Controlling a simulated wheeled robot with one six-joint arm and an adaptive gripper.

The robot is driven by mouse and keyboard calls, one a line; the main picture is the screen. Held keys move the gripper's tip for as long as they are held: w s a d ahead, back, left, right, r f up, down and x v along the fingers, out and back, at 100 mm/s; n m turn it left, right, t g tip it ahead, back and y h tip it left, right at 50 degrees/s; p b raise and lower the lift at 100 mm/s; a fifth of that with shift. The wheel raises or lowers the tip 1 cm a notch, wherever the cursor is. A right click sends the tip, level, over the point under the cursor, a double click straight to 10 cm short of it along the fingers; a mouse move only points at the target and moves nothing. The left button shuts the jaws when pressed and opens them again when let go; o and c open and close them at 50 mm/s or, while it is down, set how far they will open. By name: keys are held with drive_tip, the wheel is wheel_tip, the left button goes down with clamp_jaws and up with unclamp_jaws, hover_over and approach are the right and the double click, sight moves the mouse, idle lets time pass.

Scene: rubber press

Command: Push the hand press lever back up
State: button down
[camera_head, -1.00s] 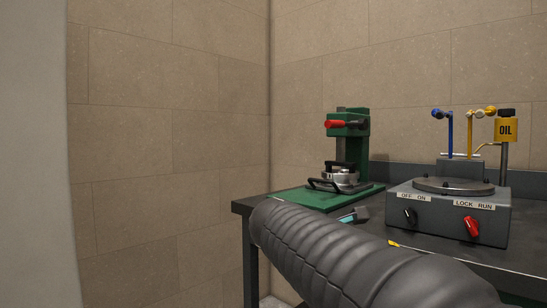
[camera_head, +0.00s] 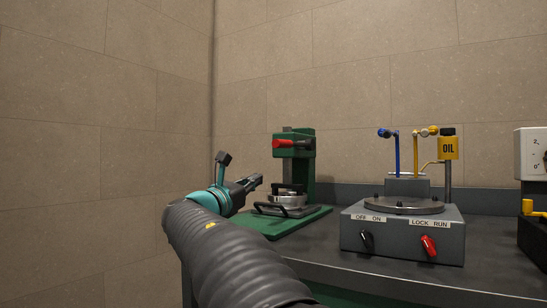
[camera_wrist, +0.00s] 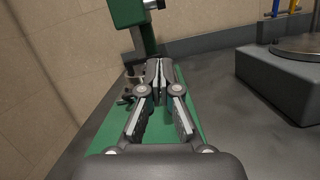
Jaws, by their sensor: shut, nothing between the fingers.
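The green hand press (camera_head: 300,165) stands on a green base plate (camera_head: 305,222) at the left of the bench. Its lever has a red grip (camera_head: 280,143) and lies roughly level, pointing left across the press head. A round metal mould (camera_head: 287,200) with black handles sits under the head. My gripper (camera_head: 258,182) is shut and empty, left of the press in the head view and lower than the lever. In the wrist view my shut fingertips (camera_wrist: 160,70) point toward the press (camera_wrist: 128,12) and partly hide the mould; the red grip is not visible there.
A grey box (camera_head: 400,232) with two switches, a round plate, and blue and yellow levers stands right of the press. A white unit (camera_head: 532,153) is at the far right. Walls close off the left and back.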

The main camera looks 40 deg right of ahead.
drive_tip(key=shift+d, duration=0.2)
drive_tip(key=w+d+r+p, duration=0.2)
drive_tip(key=d+r, duration=0.4)
drive_tip(key=d, duration=0.3)
drive_tip(key=shift+w+r, duration=0.2)
drive_tip(key=shift+r, duration=0.1)
drive_tip(key=shift+r, duration=0.1)
